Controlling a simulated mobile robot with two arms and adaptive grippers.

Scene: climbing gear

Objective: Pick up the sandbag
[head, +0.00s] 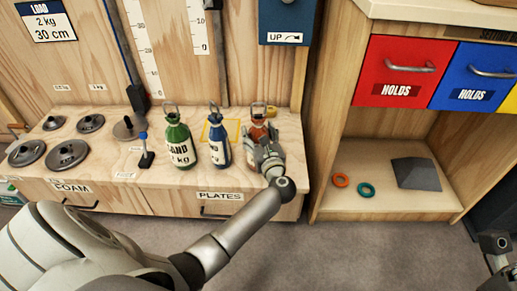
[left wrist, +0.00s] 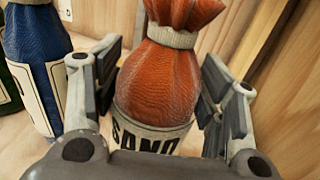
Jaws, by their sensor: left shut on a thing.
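The orange sandbag (head: 262,132) stands upright at the right end of the wooden bench, with a loop on top and a pale printed band below. My left gripper (head: 265,152) is around its body in the head view. In the left wrist view the sandbag (left wrist: 160,80) fills the space between the two dark finger pads, and the gripper is shut on it. Its base is hidden, so I cannot tell whether it touches the bench. A green sandbag (head: 179,143) and a blue sandbag (head: 219,140) stand to its left.
The bench top (head: 110,172) also carries several grey weight plates (head: 67,153) and a small blue-topped stand (head: 145,152). The cabinet side (head: 328,120) rises close to the right. Its shelf holds rings (head: 366,190) and a grey wedge (head: 415,174).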

